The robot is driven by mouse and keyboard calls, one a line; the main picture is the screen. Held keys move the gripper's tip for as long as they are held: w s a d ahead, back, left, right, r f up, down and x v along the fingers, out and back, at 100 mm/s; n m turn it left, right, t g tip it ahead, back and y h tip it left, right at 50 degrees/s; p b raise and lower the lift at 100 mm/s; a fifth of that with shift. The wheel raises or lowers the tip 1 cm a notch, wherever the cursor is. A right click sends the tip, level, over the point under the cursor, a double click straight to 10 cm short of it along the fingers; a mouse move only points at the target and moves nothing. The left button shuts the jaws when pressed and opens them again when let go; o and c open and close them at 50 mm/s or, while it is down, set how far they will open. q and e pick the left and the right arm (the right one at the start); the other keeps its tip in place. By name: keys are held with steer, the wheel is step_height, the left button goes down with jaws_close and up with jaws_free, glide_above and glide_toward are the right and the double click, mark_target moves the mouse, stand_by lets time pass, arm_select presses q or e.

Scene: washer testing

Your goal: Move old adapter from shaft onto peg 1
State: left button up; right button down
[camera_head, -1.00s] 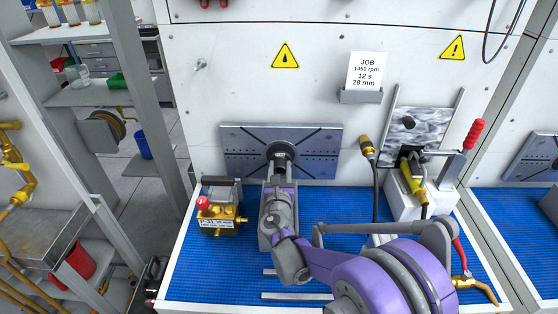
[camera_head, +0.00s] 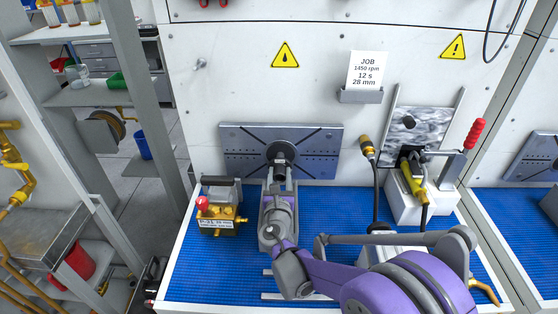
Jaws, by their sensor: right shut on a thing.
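My right gripper (camera_head: 278,186) reaches over the blue bench toward the grey slotted plate (camera_head: 240,165) on the back wall. It is shut on a dark round part, likely the old adapter (camera_head: 281,152), in front of the plate's middle. My wrist and arm hide much of the grip and the space below it. The shaft is hidden behind the adapter, and I cannot tell whether the adapter is still on it. No peg marked 1 can be made out. My left gripper is not in view.
A yellow pump unit with a red knob (camera_head: 218,207) stands left on the blue mat (camera_head: 190,265). At right are a white block fixture (camera_head: 408,207), a red-handled lever (camera_head: 473,134) and a yellow-tipped hose (camera_head: 367,147). A job card (camera_head: 366,70) hangs above.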

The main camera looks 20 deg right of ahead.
steer(key=shift+v, duration=1.5)
